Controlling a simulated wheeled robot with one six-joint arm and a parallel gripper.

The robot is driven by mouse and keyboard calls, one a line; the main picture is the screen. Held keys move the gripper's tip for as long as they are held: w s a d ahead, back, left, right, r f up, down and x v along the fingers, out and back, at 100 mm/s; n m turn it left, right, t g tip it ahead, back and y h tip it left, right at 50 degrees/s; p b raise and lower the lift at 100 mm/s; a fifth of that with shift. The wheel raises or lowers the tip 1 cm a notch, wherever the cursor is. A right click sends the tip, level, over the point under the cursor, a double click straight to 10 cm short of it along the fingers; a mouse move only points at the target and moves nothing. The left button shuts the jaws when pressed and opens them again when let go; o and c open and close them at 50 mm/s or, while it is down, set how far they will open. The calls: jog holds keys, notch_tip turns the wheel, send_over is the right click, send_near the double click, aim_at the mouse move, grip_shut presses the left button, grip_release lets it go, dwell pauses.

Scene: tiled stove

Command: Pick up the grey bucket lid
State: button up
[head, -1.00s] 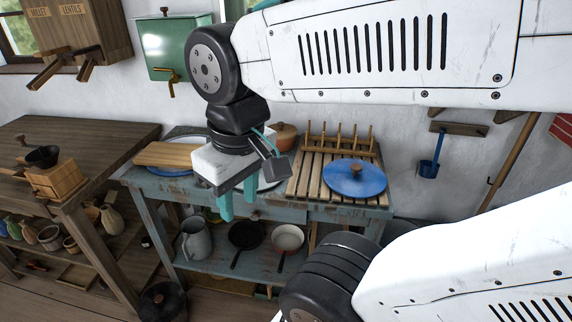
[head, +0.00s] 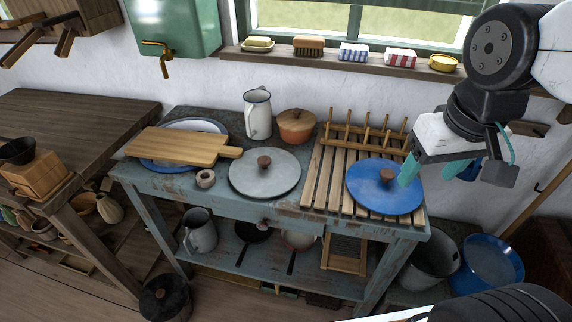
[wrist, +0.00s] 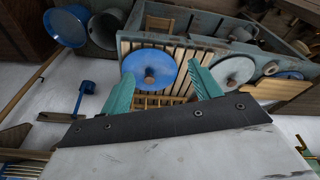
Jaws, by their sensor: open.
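The grey lid (head: 265,180) is a flat round disc with a brown wooden knob. It lies on the worn blue-grey table (head: 285,216), between the cutting board and the slatted rack. It also shows in the wrist view (wrist: 232,76), right of the fingers. My gripper (head: 438,174) is open and empty, with teal fingers, at the table's right end. In the head view it overlaps the right edge of a similar blue lid (head: 372,200). The blue lid shows between my fingers in the wrist view (wrist: 149,60). I cannot tell the gripper's exact height.
A cutting board (head: 180,147) rests over a plate at left. A white jug (head: 258,118) and an orange lidded pot (head: 297,130) stand behind the grey lid. The wooden slatted rack (head: 325,178) with pegs is at right. A grey bucket (head: 430,264) stands below, right of the table.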

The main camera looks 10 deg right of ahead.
jog(key=w+a+f+n+t, duration=0.1)
jog(key=w+a+f+t, duration=0.15)
jog(key=w, duration=0.45)
jog(key=w+a+f+n+t, duration=0.1)
jog(key=w+f, duration=0.3)
jog(key=w, duration=0.3)
jog(key=n+t+y, duration=0.4)
jog(key=t+y, duration=0.1)
jog(key=y, duration=0.2)
send_near(265, 160)
jog(key=shift+w+a+f, duration=0.15)
jog(key=shift+w+f, duration=0.4)
jog(key=shift+w, duration=0.25)
jog(key=shift+t, duration=0.35)
jog(key=x, duration=0.7)
jog(key=shift+a+f, duration=0.15)
jog(key=shift+a, duration=0.3)
jog(key=c, duration=1.2)
